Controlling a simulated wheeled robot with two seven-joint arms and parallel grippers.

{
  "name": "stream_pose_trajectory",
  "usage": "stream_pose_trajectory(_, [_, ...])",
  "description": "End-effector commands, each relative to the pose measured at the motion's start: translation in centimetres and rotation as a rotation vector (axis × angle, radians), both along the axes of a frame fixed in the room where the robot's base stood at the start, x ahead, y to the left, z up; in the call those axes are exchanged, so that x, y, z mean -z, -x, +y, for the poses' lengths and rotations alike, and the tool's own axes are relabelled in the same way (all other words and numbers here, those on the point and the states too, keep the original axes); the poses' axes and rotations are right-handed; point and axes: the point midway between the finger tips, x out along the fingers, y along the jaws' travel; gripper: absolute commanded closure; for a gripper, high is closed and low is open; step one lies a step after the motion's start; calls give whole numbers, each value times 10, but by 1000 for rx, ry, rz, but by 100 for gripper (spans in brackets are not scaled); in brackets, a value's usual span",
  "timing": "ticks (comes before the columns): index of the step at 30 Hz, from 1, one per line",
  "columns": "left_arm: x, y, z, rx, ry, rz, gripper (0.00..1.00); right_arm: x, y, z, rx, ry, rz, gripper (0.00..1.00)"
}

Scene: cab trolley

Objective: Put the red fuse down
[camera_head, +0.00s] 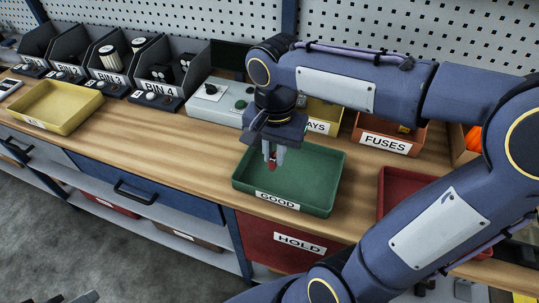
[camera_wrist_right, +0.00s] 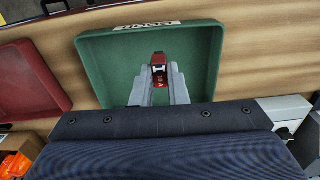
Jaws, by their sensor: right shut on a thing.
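The red fuse (camera_head: 272,162) is held between the fingertips of my right gripper (camera_head: 274,157). In the right wrist view the fuse (camera_wrist_right: 159,68) shows a red top and a "10 A" marking, with the grey fingers (camera_wrist_right: 158,88) closed on its two sides. The gripper points down over the green tray (camera_head: 320,190) labelled GOOD; the tray fills the middle of the wrist view (camera_wrist_right: 208,60). I cannot tell whether the fuse touches the tray floor. The tray looks otherwise empty. My left gripper is not clearly in view.
A grey test box (camera_head: 200,104) stands behind the tray on the left. An orange FUSES bin (camera_head: 385,144) and a yellow bin (camera_head: 318,127) stand behind it. A red tray (camera_head: 392,190) lies to the right. A yellow tray (camera_head: 58,105) sits far left; bare wood lies between.

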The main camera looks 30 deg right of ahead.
Motion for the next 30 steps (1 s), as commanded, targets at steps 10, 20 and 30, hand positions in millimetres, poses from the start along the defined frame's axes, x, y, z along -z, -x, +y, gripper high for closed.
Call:
stream_pose_trajectory(10, [-8,0,0,0,0,0,64,54,-60,-23,3,0,4,100])
stream_pose_trajectory(20, [-9,0,0,0,0,0,64,86,-75,-29,3,0,4,100])
stream_pose_trajectory(30, [-9,0,0,0,0,0,64,103,-75,-28,3,0,-1,100])
